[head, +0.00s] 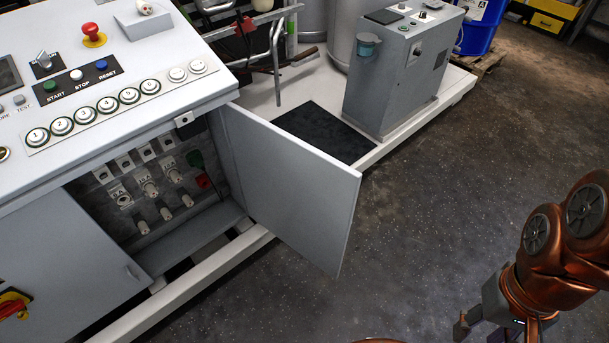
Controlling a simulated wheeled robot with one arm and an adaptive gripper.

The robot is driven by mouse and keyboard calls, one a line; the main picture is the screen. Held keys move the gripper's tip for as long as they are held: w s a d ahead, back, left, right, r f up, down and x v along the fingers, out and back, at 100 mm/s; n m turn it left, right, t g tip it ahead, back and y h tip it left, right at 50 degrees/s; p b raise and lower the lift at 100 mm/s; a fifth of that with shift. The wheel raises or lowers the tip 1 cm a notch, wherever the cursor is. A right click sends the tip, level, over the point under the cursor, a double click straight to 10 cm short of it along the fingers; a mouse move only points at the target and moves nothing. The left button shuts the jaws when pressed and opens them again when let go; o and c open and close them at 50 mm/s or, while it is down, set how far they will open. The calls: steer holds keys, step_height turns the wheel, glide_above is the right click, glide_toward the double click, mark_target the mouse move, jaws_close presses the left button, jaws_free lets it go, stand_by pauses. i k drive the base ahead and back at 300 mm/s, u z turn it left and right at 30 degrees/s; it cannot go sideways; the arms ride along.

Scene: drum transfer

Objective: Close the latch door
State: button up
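The latch door (290,190) is a flat grey panel on the control cabinet (180,110). It stands wide open, swung out to the right from the right side of the cabinet opening. Inside the opening (150,185) I see rows of white sockets, plugs and switches, with a green and a red part at the right. A small latch part (184,119) sits at the top edge of the opening. My gripper (463,326) is at the lower right, to the right of the door and apart from it. Its fingers are small and partly cut off, so their opening is unclear.
The cabinet top carries a row of numbered buttons (95,118) and a red emergency button (93,33). A grey machine (400,75) stands on a white platform behind the door. A blue bin (482,28) is at the back. The dark floor (420,220) right of the door is clear.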

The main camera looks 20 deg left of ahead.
mark_target(306, 196)
steer(key=i, duration=2.5)
steer(key=u, duration=2.2)
steer(key=k, duration=1)
steer(key=u, duration=1.3)
